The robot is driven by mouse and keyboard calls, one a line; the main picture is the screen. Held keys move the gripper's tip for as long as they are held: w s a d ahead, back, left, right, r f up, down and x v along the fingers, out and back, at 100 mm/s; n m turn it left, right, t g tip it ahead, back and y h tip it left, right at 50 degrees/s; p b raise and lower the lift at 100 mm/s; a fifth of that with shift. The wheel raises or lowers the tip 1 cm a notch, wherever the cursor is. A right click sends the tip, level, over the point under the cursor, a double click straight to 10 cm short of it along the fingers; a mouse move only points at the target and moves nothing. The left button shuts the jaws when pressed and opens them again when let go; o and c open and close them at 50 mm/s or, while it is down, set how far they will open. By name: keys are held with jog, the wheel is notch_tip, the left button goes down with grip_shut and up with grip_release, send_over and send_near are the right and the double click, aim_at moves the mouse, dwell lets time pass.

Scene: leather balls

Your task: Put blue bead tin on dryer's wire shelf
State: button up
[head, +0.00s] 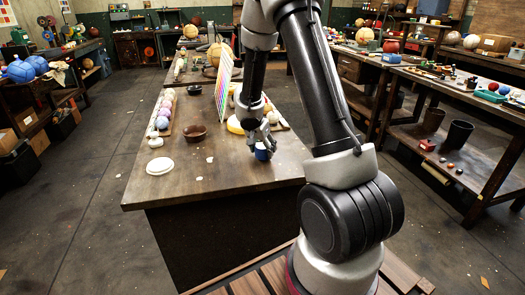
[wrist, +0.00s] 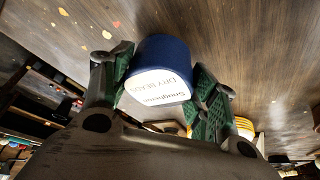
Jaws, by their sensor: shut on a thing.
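In the head view the tin (head: 263,152) shows small and blue between the fingers of my gripper (head: 263,145), at the near right part of the wooden bench top. I cannot tell whether the tin touches the bench. I cannot make out the dryer's wire shelf for certain in either view.
A right-hand table (head: 480,125) stands across open floor.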

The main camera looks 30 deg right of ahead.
jog(key=shift+f, duration=0.55)
jog(key=shift+f, duration=0.15)
jog(key=o, duration=1.1)
